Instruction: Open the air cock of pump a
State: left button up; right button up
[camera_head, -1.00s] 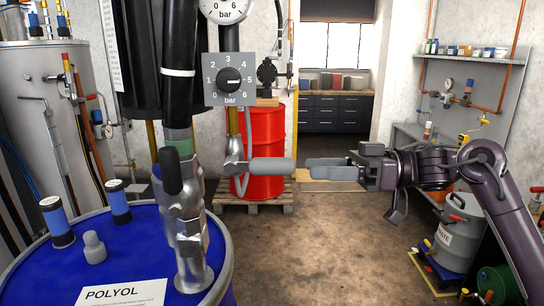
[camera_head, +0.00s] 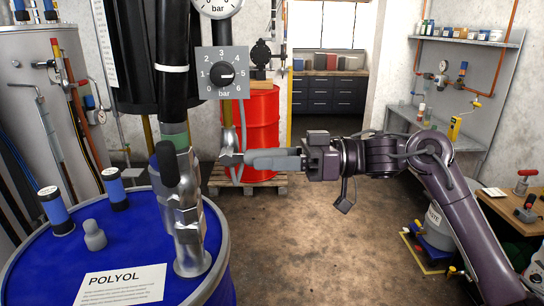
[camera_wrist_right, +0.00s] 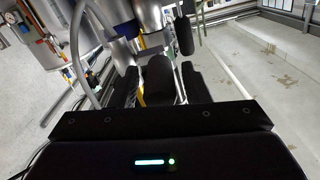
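The air cock (camera_head: 230,158) sits on the air line below the grey pressure regulator (camera_head: 222,74), beside the pump over the blue drum (camera_head: 215,262). Its lever points right, mostly hidden behind my fingers in the head view. In the right wrist view the dark lever grip (camera_wrist_right: 158,80) lies between the two fingers. My right gripper (camera_head: 272,160) reaches in from the right with its fingers on either side of the grip. Narrow gaps seem to show between grip and fingers, so it looks open around it. My left gripper is not in view.
A dark upright handle (camera_head: 167,163) is on the fitting atop the blue drum, just left of the cock. A red drum (camera_head: 262,125) on a pallet stands behind. A grey shelf (camera_head: 468,42) is at the right. The floor in the middle is free.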

grip_shut()
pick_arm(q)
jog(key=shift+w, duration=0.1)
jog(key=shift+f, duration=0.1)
